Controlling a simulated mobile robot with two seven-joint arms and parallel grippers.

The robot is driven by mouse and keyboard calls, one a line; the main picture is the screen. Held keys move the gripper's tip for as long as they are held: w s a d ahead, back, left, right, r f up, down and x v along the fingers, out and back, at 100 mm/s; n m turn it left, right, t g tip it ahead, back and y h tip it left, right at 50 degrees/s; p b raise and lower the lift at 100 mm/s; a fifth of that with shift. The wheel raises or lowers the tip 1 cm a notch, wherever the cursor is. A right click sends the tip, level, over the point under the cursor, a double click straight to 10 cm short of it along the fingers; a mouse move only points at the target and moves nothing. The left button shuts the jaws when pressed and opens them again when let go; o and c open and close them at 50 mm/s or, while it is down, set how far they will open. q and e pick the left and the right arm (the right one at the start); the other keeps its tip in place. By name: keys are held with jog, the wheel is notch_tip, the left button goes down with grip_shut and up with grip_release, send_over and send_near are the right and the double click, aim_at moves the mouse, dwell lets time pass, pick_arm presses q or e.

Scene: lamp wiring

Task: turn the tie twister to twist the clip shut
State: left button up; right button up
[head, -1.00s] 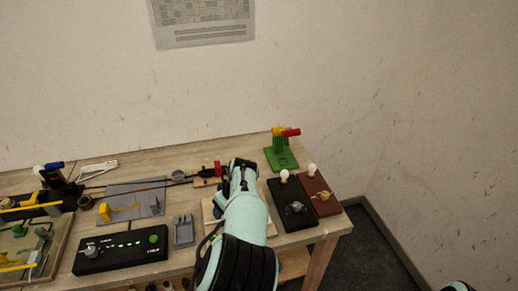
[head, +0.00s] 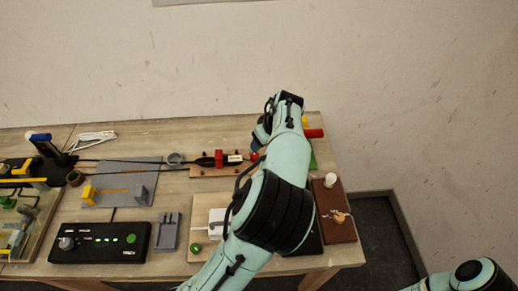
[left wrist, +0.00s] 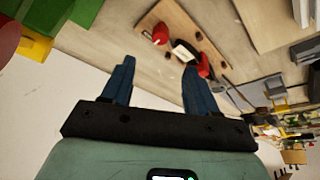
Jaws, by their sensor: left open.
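A wooden board (head: 205,172) carries a black cable, a red clip-like piece (head: 219,158), a white piece (head: 235,158) and a red knob (head: 254,156). The knob also shows in the left wrist view (left wrist: 160,33). A green stand (head: 313,160) with a red handle (head: 314,133) is partly hidden behind my left arm. I cannot tell for sure which red part is the tie twister. My left gripper (head: 260,138) is open and empty. In the left wrist view its fingers (left wrist: 158,67) point towards the board, apart from the knob. My right gripper is out of view.
A black control box (head: 100,243), a grey plate (head: 118,180) and a small grey holder (head: 167,232) lie on the left. A brown block (head: 334,212) stands near the table's right edge. My left arm covers much of the right side.

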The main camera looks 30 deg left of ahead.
aim_at(255, 156)
pick_arm(q)
jog(key=x, duration=1.2)
jog(key=shift+d, duration=0.1)
jog(key=c, duration=1)
